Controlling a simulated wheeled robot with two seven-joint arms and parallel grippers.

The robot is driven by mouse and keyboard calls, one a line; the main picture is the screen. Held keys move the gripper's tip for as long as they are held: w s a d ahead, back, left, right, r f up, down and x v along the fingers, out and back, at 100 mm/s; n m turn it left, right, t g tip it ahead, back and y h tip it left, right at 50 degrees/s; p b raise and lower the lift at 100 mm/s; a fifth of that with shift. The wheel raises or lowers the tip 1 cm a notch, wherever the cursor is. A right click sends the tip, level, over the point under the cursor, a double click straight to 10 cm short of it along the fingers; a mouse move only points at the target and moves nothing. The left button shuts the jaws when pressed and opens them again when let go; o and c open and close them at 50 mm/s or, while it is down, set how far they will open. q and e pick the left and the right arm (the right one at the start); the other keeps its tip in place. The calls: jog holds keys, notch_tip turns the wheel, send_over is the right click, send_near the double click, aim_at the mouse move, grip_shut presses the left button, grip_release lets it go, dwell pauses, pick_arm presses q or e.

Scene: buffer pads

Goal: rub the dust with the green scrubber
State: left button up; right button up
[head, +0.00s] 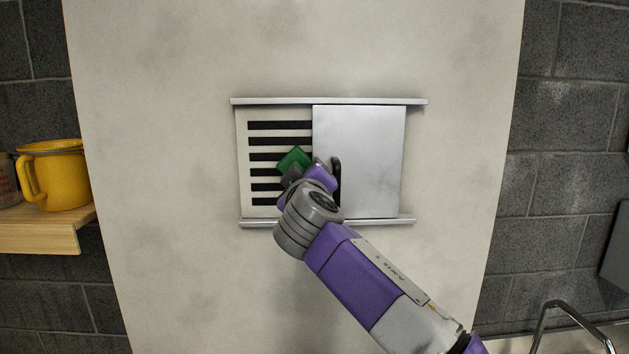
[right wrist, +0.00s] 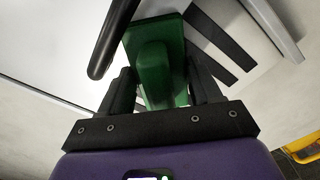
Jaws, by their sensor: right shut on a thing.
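The green scrubber (head: 295,158) is at the slatted vent (head: 255,133) in the pale wall panel. It also shows in the right wrist view (right wrist: 152,65), between the fingers. My right gripper (head: 292,174) is shut on it; its dark fingers flank the scrubber's block in the right wrist view (right wrist: 152,92). The scrubber covers part of the slats near the vent's middle; I cannot tell whether it touches them. I cannot make out distinct dust on the vent; the arm and scrubber hide part of it. My left gripper is not in view.
A metal sliding cover (head: 365,150) spans the right half of the frame between two rails. Its dark handle (head: 337,180) is close beside my right gripper. A yellow mug (head: 62,178) stands on a wooden shelf (head: 40,238) at left. A metal tube (head: 572,312) shows lower right.

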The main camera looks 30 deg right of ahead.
jog(key=shift+w+a, duration=0.3)
jog(key=shift+a, duration=0.2)
jog(key=shift+w+a, duration=0.3)
jog(key=shift+a, duration=0.2)
jog(key=shift+s, duration=0.1)
jog(key=shift+s+a+f+b, duration=0.1)
jog(key=shift+s+a+b, duration=0.1)
jog(key=shift+b, duration=0.15)
jog(key=shift+b+v, duration=1.15)
jog(key=shift+v, duration=1.5)
jog(key=b+v, duration=0.1)
jog(key=v, duration=0.2)
